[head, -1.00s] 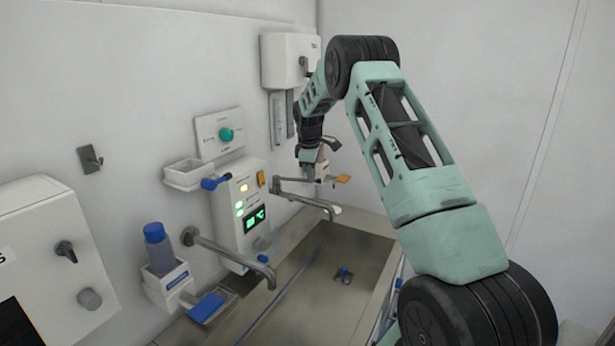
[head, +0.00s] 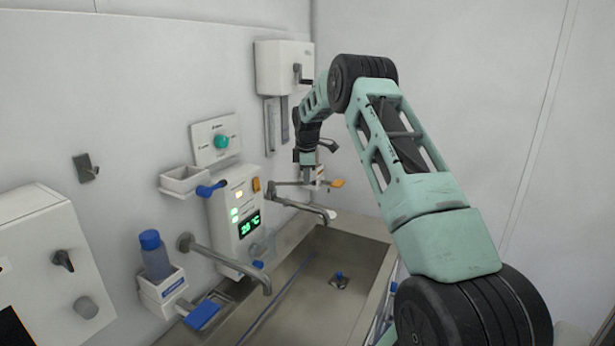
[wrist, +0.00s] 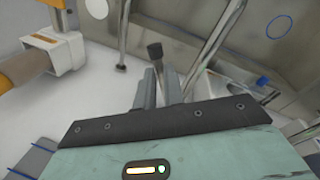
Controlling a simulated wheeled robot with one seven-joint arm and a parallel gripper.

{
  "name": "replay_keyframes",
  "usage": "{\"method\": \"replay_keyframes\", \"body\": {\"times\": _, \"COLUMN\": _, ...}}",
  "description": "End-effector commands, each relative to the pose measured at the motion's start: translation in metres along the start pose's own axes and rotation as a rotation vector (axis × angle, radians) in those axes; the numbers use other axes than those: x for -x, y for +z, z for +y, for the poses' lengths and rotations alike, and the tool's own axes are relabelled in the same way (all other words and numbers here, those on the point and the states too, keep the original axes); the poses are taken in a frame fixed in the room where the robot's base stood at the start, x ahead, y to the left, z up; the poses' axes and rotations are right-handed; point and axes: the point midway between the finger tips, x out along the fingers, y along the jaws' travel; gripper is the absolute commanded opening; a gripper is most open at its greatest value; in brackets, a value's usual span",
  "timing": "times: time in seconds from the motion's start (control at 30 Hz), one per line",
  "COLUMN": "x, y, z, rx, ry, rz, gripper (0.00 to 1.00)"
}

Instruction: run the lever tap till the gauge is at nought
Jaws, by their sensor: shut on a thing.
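The lever tap (head: 302,205) sticks out from the back wall over the far end of the steel sink, with a thin horizontal bar above its spout. My gripper (head: 311,177) is at this bar, beside an orange paddle-like tip (head: 337,183). In the wrist view my gripper's fingers (wrist: 160,88) are close together around a slim stick with a dark end (wrist: 155,51), which looks like the lever. The wall unit has a lit green display (head: 250,225) that seems to read about 20 °C. I cannot tell which part is the gauge. No water stream shows clearly.
The sink (head: 315,290) lies below, with a blue item at its drain. A second spout (head: 232,262) is nearer. A blue-capped bottle (head: 154,255), a small tray (head: 186,181) and a dispenser (head: 285,68) are on the wall. The wall at right is bare.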

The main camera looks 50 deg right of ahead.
Motion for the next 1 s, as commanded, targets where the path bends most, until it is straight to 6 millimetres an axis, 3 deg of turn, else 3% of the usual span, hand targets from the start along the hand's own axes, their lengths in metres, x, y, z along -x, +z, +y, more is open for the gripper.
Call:
{"method": "replay_keyframes", "body": {"times": 0.03, "x": 0.000, "y": -0.007, "z": -0.001, "rx": 0.006, "ry": 0.002, "rz": 0.010, "gripper": 0.18}}
{"method": "replay_keyframes", "body": {"times": 0.1, "x": 0.000, "y": -0.006, "z": -0.001, "rx": 0.005, "ry": 0.002, "rz": 0.009, "gripper": 0.33}}
{"method": "replay_keyframes", "body": {"times": 0.37, "x": 0.001, "y": -0.001, "z": -0.001, "rx": 0.001, "ry": 0.001, "rz": 0.005, "gripper": 0.33}}
{"method": "replay_keyframes", "body": {"times": 0.53, "x": 0.012, "y": 0.000, "z": 0.000, "rx": 0.001, "ry": 0.003, "rz": 0.005, "gripper": 0.33}}
{"method": "replay_keyframes", "body": {"times": 0.67, "x": 0.035, "y": -0.001, "z": -0.001, "rx": 0.001, "ry": 0.007, "rz": 0.005, "gripper": 0.33}}
{"method": "replay_keyframes", "body": {"times": 1.0, "x": 0.115, "y": -0.003, "z": -0.002, "rx": 0.003, "ry": 0.007, "rz": 0.006, "gripper": 0.33}}
